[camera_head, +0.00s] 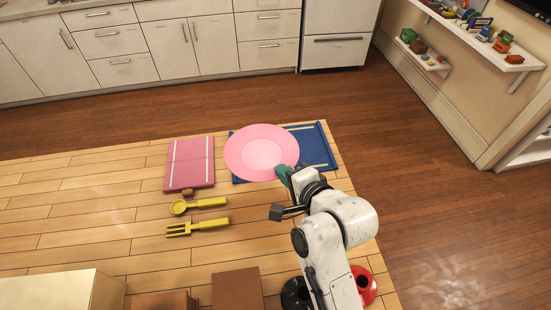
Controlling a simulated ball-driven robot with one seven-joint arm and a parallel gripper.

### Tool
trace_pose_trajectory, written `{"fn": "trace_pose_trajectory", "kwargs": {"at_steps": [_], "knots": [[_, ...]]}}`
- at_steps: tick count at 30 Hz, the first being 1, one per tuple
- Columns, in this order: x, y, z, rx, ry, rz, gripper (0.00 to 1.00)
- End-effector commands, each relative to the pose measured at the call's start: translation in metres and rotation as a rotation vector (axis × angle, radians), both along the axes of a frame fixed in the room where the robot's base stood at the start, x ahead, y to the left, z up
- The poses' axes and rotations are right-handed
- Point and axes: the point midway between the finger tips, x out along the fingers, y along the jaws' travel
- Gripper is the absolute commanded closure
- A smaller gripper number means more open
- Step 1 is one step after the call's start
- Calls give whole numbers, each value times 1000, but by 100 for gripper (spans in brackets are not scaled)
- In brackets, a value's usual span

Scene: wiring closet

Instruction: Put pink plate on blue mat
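The pink plate (261,153) is a large round plate that overlaps the left and middle part of the blue mat (318,148). Its left side reaches past the mat's left edge. I cannot tell whether it rests on the mat or is held a little above it. My gripper (284,172), with teal fingertips, is at the plate's lower right rim, over the near part of the mat. The fingertips overlap the rim, but their gap is hidden, so whether they are closed on it is unclear.
A yellow spoon (198,204) and yellow fork (197,227) lie nearer. Brown boxes (238,289) stand at the front. White cabinets (120,45) line the back.

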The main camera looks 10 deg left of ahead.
Motion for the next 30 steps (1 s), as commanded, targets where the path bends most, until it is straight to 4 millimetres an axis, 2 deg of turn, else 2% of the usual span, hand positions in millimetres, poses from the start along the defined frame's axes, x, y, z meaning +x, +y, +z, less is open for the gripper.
{"fn": "trace_pose_trajectory", "kwargs": {"at_steps": [3, 9, 13, 21, 30], "knots": [[28, 1, -11, 1, 0, -4, 100], [70, 4, -29, 0, 0, -2, 100], [89, 5, -57, 0, 2, -2, 100], [107, 7, -82, 1, -2, 0, 100], [115, 7, -87, 1, -2, 0, 100]]}}
